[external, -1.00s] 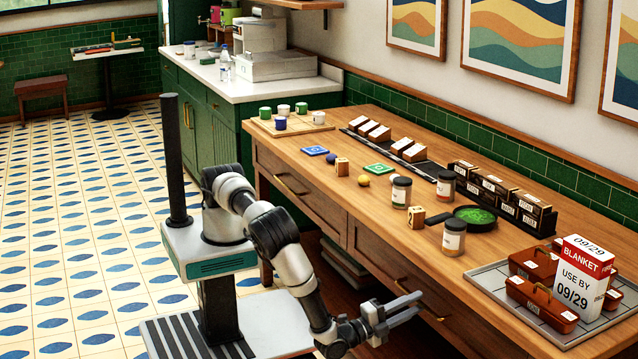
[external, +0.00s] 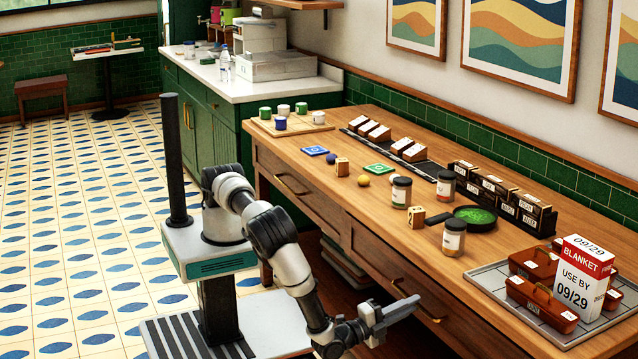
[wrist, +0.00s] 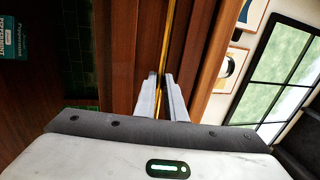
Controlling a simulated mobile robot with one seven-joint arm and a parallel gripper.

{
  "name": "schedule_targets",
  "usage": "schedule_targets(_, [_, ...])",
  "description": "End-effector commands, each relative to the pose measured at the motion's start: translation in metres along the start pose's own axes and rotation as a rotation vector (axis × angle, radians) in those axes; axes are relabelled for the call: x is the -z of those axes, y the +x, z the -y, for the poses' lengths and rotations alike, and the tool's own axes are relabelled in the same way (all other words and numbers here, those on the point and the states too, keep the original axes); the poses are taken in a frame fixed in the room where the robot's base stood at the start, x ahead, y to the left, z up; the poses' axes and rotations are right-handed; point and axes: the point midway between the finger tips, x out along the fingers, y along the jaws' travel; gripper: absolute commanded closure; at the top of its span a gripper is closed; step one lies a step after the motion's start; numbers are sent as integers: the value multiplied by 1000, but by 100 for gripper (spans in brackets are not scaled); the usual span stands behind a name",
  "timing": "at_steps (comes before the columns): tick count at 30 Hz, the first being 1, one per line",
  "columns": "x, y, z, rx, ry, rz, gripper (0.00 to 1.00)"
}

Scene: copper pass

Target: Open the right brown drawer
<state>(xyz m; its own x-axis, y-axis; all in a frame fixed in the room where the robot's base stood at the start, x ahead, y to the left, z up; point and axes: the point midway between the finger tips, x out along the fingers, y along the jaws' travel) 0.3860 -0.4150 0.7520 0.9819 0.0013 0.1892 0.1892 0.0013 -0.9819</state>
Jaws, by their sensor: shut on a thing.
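The right brown drawer (external: 380,262) is in the front of the long wooden counter and looks closed in the external view. Its brass handle (external: 433,317) is partly hidden by my gripper (external: 405,305). In the wrist view, my gripper (wrist: 161,84) has its two fingers close together, one on each side of the brass handle (wrist: 167,45). The fingers are shut on the bar, which runs up and away between them along the brown wood.
The left drawer (external: 305,192) is closed beside it. The countertop (external: 325,220) holds jars, a green-filled pan (external: 476,215), small boxes and a tray (external: 490,285) with brown cases. Tiled floor (external: 70,250) is open to the left.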

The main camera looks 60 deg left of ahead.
Motion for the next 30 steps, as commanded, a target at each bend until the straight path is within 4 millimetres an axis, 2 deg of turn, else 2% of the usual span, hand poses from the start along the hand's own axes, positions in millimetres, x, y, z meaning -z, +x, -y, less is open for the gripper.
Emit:
schedule_targets(8, [2,-58,11,-2,0,-6,100])
schedule_targets(24, [1,-207,37,-2,-2,-7,100])
schedule_targets(30, [1,-257,46,-2,-3,-7,100])
